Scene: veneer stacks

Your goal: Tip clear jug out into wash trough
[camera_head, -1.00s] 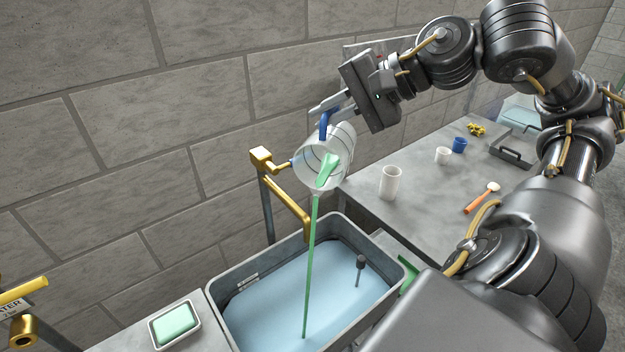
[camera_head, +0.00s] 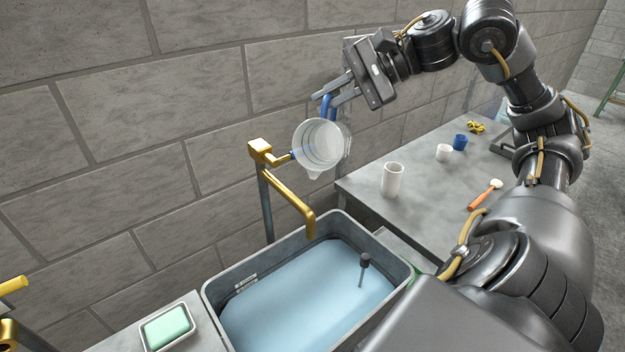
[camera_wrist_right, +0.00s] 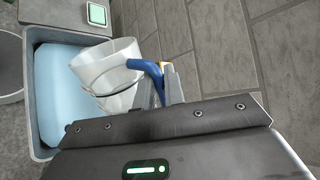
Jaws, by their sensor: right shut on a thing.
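The clear jug (camera_head: 322,146) is tipped on its side above the back of the trough, its mouth and spout facing the head camera. I see no green liquid in it and no stream below it. My right gripper (camera_head: 326,103) is shut on the jug's blue handle; the jug (camera_wrist_right: 108,72) and handle also show in the right wrist view. The wash trough (camera_head: 213,310) is a grey basin with pale blue water (camera_head: 300,295) and a dark upright plug handle (camera_head: 364,268) in it. My left gripper is not in view.
A brass tap (camera_head: 290,195) stands behind the trough, close to the jug. A soap dish (camera_head: 168,330) lies at the left. The grey bench (camera_head: 375,210) at the right holds a white cup (camera_head: 392,180), smaller cups and an orange-handled brush (camera_head: 485,195). A block wall rises behind.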

